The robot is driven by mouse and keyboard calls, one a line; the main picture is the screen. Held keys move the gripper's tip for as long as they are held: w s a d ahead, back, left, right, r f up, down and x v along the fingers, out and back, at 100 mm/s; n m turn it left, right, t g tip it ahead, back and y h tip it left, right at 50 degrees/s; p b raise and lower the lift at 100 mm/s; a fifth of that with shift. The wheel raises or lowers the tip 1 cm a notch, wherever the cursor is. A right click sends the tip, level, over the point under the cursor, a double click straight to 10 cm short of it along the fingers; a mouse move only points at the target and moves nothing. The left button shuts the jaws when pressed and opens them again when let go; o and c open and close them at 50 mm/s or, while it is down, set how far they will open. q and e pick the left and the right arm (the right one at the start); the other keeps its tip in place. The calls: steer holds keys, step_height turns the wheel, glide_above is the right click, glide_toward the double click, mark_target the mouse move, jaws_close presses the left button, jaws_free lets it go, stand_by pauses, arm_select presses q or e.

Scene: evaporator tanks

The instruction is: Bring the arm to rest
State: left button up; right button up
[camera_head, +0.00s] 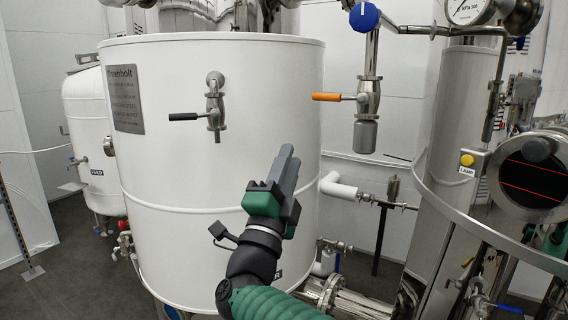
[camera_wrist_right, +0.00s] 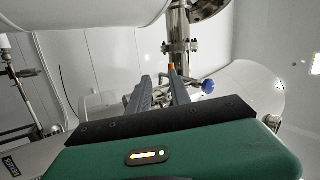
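My right arm comes up from the bottom of the head view, with a green sleeve and black joints. Its right gripper (camera_head: 287,160) points up in front of the large white tank (camera_head: 240,110), to the right of its middle. I cannot tell whether it touches the tank. In the right wrist view the two grey fingers of the right gripper (camera_wrist_right: 158,78) stand apart with a gap between them, and nothing is held. My left gripper is in neither view.
A black-handled tap (camera_head: 214,105) sticks out of the tank. An orange-handled valve (camera_head: 367,98) hangs right of it, below a blue knob (camera_head: 364,17). A steel vessel with a curved rail (camera_head: 470,225) stands at right. Dark floor (camera_head: 75,285) is clear at lower left.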

steer(key=d+f+n+g+y+p, duration=0.2)
steer(key=f+n+g+y, duration=0.35)
steer(key=f, duration=0.75)
steer(key=d+f+n+g+y+p, duration=0.1)
steer(key=d+f+n+g+y, duration=0.15)
steer(key=f+n+y, duration=0.7)
steer(key=s+d+f+n+g+h+p, duration=0.1)
steer(key=s+d+f+g+h, duration=0.1)
steer(key=s+f, duration=0.6)
steer(key=s+d+f+n+g+h, duration=0.2)
steer(key=s+d+f+g, duration=0.3)
steer(key=s, duration=0.4)
steer(key=s+d+f+n+g+h+p, duration=0.1)
steer(key=s+d+f+g, duration=0.3)
steer(key=s+f, duration=0.5)
steer(key=shift+s+f+n+g+h+p, duration=0.25)
steer(key=shift+f+n+g+h, duration=0.2)
steer(key=shift+f, duration=0.4)
steer(key=shift+d, duration=0.1)
